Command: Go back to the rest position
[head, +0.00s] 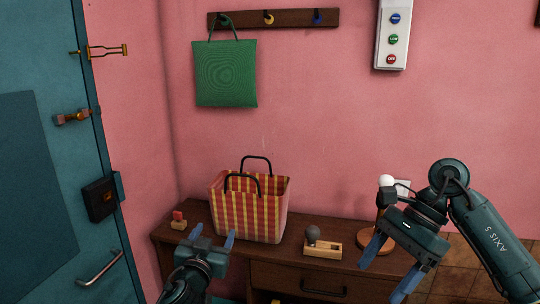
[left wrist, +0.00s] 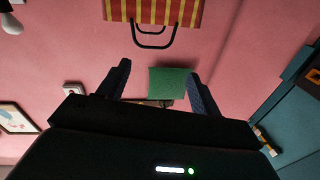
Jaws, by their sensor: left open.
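My left gripper (head: 212,238) is open and empty, fingers pointing up, in front of the desk and the striped bag. In the left wrist view its two fingers (left wrist: 158,72) stand apart with nothing held between them. That view is upside down, with the bag (left wrist: 165,12) at its top edge. My right gripper (head: 377,284) is at the lower right of the head view, its blue fingers spread apart and pointing down-left, with nothing seen between them. It is in front of the desk's right end and partly hides the lamp there.
A red-and-yellow striped bag (head: 245,213) stands on the brown desk (head: 340,267). A small red-topped block (head: 178,220) and a wooden tray (head: 322,250) flank it. A green bag (head: 226,75) hangs from the hook rail (head: 290,18). A teal door (head: 45,150) is at left.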

